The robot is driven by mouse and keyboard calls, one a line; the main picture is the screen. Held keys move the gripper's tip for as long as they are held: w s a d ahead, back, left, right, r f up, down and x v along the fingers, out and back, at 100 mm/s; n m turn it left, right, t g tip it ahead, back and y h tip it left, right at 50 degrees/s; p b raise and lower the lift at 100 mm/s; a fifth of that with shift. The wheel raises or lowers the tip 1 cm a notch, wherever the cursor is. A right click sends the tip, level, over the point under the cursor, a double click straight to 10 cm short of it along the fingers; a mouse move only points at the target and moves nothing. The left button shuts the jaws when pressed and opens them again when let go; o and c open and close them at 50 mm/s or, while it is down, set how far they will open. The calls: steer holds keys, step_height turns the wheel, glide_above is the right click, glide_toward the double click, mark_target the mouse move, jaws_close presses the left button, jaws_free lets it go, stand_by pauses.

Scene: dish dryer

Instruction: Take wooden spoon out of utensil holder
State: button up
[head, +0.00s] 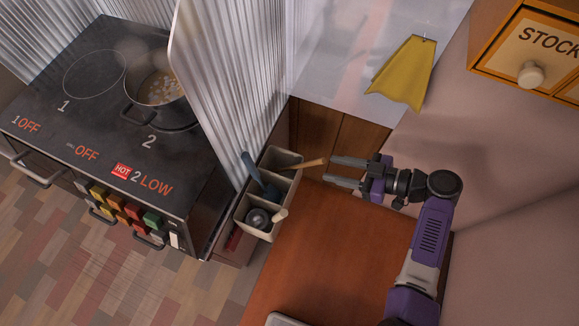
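A beige utensil holder (293,190) with several compartments stands at the left edge of the wooden counter. The wooden spoon (305,164) leans out of its back compartment, with the handle pointing right toward my gripper; its lower end is hidden inside the holder. My gripper (331,171) is right of the holder, with its two fingers apart and pointing left.
A blue-handled utensil (252,168) and a pale-handled utensil (281,215) also stand in the holder. A corrugated panel (225,85) rises behind it, beside the stove (75,130) with a pot (160,112). A yellow cloth (403,75) hangs above. The brown counter (330,245) is mostly clear.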

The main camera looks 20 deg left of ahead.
steer(key=shift+b+x, duration=1.25)
steer(key=shift+x, duration=2)
jaws_close()
step_height(320, 180, up, 12)
steer(key=p, duration=0.8)
step_height(320, 180, up, 5)
steer(key=p, duration=0.3)
glide_above(315, 164)
steer(key=shift+w+a, duration=0.1)
steer(key=shift+w, duration=0.25)
